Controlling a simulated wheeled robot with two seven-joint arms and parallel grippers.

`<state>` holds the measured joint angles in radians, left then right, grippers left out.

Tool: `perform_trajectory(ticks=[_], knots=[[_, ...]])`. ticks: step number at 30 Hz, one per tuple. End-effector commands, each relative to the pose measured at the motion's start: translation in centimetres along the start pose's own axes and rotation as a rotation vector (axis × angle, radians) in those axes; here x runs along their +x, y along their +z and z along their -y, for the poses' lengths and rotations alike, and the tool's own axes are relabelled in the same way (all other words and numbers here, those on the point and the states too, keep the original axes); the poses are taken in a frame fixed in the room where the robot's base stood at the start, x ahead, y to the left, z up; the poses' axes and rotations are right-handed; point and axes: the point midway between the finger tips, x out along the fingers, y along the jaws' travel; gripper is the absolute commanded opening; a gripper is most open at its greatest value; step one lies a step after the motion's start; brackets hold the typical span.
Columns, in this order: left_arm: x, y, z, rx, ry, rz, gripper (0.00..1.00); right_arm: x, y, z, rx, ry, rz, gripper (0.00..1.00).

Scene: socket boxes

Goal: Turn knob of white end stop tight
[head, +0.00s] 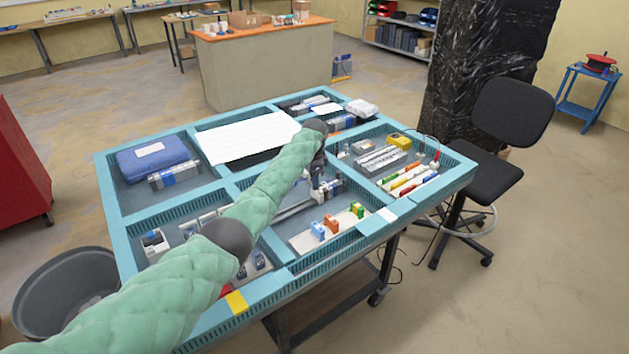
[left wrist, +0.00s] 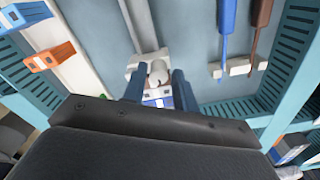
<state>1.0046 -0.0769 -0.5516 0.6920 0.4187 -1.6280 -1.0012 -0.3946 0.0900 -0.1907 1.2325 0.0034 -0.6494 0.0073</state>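The white end stop (left wrist: 144,62) lies in a grey-blue compartment in the left wrist view, at the end of a pale strip. Its rounded whitish knob (left wrist: 158,70) shows between my left gripper's fingertips (left wrist: 158,80). The two dark blue fingers stand apart, one on each side of the knob; I cannot tell whether they touch it. In the head view my left gripper (head: 323,180) points down into the middle of the blue table, below my green-sleeved arm. The end stop is not clearly visible there. My right gripper is not in view.
Teal compartment walls (left wrist: 293,75) are close by. A white sheet (head: 245,138) and blue case (head: 152,158) lie on the table.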

Motion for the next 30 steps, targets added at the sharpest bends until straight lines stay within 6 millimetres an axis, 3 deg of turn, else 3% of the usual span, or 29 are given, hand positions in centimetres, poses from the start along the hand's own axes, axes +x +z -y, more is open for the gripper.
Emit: perform_trajectory(ticks=[6,21,30], knots=[[-0.6,0.0,0.0,0.000,0.000,-0.001,0.29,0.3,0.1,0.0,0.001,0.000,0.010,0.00],[-7.1,0.1,0.1,-0.001,-0.001,-0.001,0.29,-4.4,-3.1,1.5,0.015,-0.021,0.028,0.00],[-7.9,0.1,0.0,-0.001,0.000,0.000,0.29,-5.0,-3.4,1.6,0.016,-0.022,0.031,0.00]])
